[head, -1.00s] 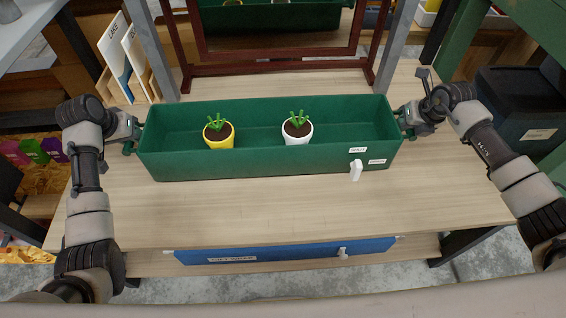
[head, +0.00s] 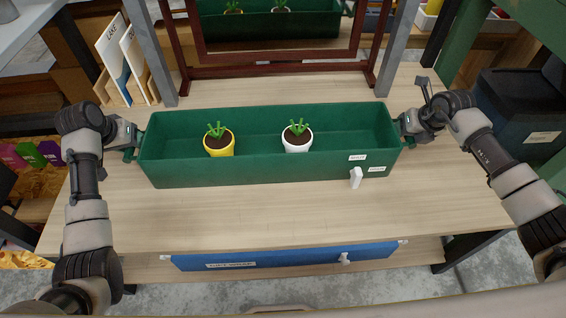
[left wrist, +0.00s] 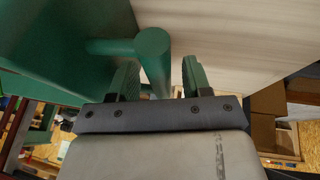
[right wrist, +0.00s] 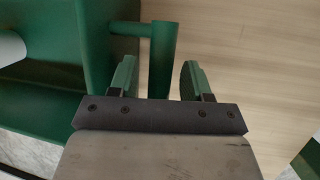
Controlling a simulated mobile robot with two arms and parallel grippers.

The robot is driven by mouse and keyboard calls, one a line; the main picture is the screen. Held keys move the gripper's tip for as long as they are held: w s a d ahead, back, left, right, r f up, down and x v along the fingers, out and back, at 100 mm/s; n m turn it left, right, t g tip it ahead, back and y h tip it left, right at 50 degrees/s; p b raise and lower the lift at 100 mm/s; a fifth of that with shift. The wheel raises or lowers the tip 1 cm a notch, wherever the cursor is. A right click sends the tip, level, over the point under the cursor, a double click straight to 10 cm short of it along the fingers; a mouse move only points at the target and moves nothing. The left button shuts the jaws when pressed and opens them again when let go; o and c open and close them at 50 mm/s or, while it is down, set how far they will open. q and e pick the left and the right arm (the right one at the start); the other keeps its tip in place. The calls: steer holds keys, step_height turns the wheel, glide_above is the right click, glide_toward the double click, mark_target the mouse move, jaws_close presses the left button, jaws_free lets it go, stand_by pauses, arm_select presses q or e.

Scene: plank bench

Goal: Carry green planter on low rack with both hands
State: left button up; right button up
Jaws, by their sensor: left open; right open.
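The long green planter (head: 260,172) stands on the plank bench top, with a yellow pot (head: 219,145) and a white pot (head: 297,141) inside, each with a small green plant. My left gripper (head: 134,142) is at its left end, open; in the left wrist view the bar handle (left wrist: 153,60) stands between its fingers (left wrist: 155,80). My right gripper (head: 404,127) is at the right end, open; in the right wrist view the handle (right wrist: 162,60) lies between its fingers (right wrist: 157,78). Neither gripper is closed on a handle. I cannot make out the low rack for certain.
A dark red wooden frame (head: 285,66) stands behind the planter, with a mirror-like panel. A small white object (head: 356,178) is at the planter's front right. A blue drawer front (head: 285,256) is below the bench top. The front of the bench (head: 270,215) is clear.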

steer(key=shift+r, duration=0.15)
arm_select(q)
steer(key=v, duration=1.1)
steer(key=shift+r, duration=0.3)
arm_select(e)
steer(key=v, duration=1.1)
steer(key=shift+s+r, duration=0.2)
steer(key=shift+r, duration=0.1)
steer(key=shift+d, duration=0.1)
